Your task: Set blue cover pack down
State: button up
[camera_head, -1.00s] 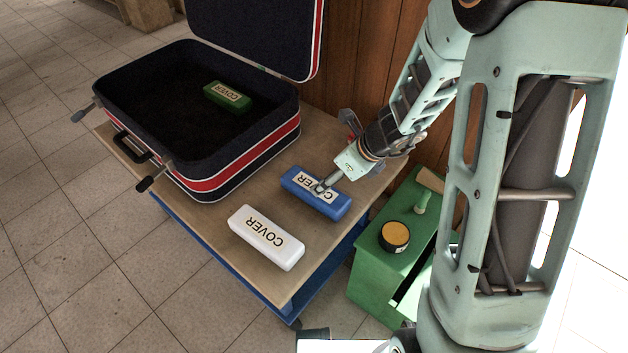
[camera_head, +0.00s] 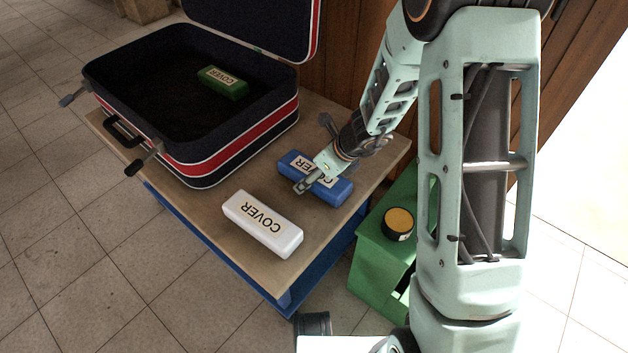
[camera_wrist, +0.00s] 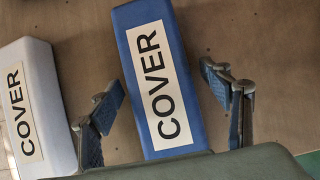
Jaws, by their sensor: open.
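The blue cover pack (camera_head: 338,190) lies flat on the wooden top of the cart, label up, to the right of the open suitcase. In the wrist view the blue cover pack (camera_wrist: 127,50) runs between the two spread fingers, with a gap on each side. My gripper (camera_head: 306,186) is open and empty over the pack and hides part of its label; how high the fingertips are is hard to tell. A white cover pack (camera_head: 262,224) lies nearer the cart's front edge, also at the left of the wrist view (camera_wrist: 40,110). A green cover pack (camera_head: 223,82) lies inside the suitcase.
The open suitcase (camera_head: 228,148) fills the cart's left part, lid up at the back. The cart top (camera_head: 205,205) is bare between suitcase and white pack. A green box (camera_head: 372,262) with a yellow-topped round tin (camera_head: 398,224) stands right of the cart. A wooden wall is behind.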

jog(key=shift+r, duration=0.1)
jog(key=c, duration=1.6)
